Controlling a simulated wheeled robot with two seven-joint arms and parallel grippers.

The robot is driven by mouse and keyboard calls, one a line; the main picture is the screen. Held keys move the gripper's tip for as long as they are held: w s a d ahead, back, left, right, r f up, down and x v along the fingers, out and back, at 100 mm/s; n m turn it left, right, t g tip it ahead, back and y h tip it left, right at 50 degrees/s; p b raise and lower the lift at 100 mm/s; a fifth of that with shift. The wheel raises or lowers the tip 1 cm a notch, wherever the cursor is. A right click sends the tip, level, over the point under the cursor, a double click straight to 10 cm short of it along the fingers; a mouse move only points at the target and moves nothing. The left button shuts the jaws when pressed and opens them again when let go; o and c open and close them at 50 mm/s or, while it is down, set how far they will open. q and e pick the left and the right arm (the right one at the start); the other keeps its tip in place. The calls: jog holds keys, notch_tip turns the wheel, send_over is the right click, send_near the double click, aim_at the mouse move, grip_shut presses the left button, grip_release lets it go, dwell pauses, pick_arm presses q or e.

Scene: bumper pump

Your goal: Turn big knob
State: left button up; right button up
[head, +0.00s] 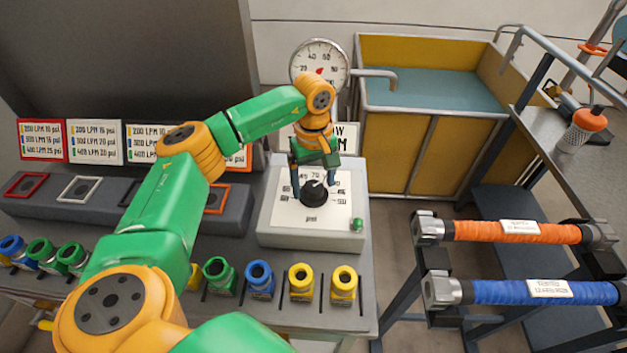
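A big black knob (314,195) sits in the middle of a white dial panel marked psi (290,226), on top of a light grey box. My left gripper (314,188) reaches down over the knob from above, with one finger at each side of it. The fingers stand apart around the knob; I cannot tell whether they touch it. The upper part of the dial face is partly hidden behind the gripper. My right gripper is not in view.
A round gauge with a red pointer (320,66) stands behind the panel. A small green knob (357,224) is at the panel's lower right. Coloured nozzles (302,280) line the front shelf. Orange (515,231) and blue (540,291) hoses lie at the right.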

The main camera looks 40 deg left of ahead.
aim_at(313, 186)
pick_arm(q)
notch_tip(313, 186, up, 7)
jog(key=shift+r+b, duration=0.1)
jog(key=shift+b, duration=0.35)
